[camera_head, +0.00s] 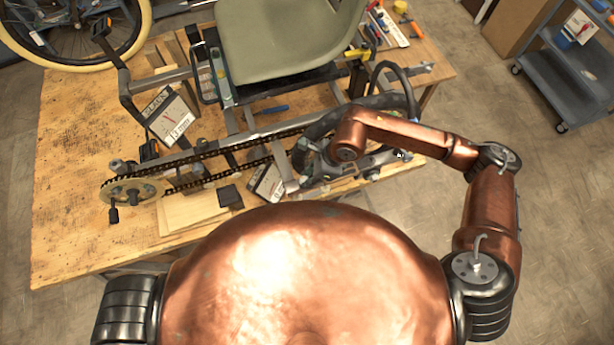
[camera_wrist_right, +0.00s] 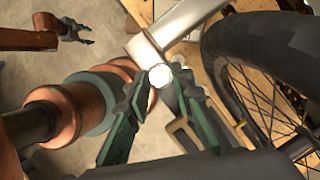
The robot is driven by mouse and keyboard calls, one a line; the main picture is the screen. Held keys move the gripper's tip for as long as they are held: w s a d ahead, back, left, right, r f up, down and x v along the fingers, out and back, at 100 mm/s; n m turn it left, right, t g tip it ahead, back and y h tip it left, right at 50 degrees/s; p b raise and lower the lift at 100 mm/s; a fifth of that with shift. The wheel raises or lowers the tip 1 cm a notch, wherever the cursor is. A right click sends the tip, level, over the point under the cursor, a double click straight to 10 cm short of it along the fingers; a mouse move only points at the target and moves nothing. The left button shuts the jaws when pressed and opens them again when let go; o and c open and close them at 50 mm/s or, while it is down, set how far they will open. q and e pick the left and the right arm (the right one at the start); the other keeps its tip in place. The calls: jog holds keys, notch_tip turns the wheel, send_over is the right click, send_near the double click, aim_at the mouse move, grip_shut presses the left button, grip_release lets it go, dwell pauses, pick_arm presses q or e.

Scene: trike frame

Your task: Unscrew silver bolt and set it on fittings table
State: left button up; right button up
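The silver bolt (camera_wrist_right: 159,76) shows as a bright round head at the end of a silver frame tube in the right wrist view. My right gripper (camera_wrist_right: 162,78) has its green-black fingers drawn in at both sides of the bolt head, and they appear shut on it. In the head view my copper right wrist covers most of that gripper and the bolt. The trike frame (camera_head: 240,105) lies on the wooden table (camera_head: 70,225). My left gripper (camera_wrist_right: 88,33) shows small at the upper left of the right wrist view, its jaws apart and empty. I cannot identify the fittings table.
The olive seat (camera_head: 285,40), chain (camera_head: 225,150) and black curved tube (camera_head: 395,75) stand close around my right arm. A spoked wheel (camera_wrist_right: 262,85) is right of the fingers. A blue-grey cart (camera_head: 570,85) stands at the upper right, with free floor before it.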

jog(key=shift+c, duration=0.8)
jog(key=n, duration=0.1)
jog(key=n+g, duration=0.1)
jog(key=n, duration=0.3)
jog(key=shift+w+g, duration=0.25)
jog(key=shift+g, duration=0.15)
jog(key=shift+c, duration=0.3)
jog(key=n+g+h, duration=0.1)
jog(key=n, duration=0.2)
jog(key=shift+w+a+n, duration=0.1)
jog(key=shift+a+n, duration=0.05)
jog(key=shift+n, duration=0.15)
jog(key=n+g+h, duration=0.1)
jog(key=n, duration=0.2)
jog(key=shift+n, duration=0.3)
jog(key=o, duration=0.6)
jog(key=shift+a, duration=0.1)
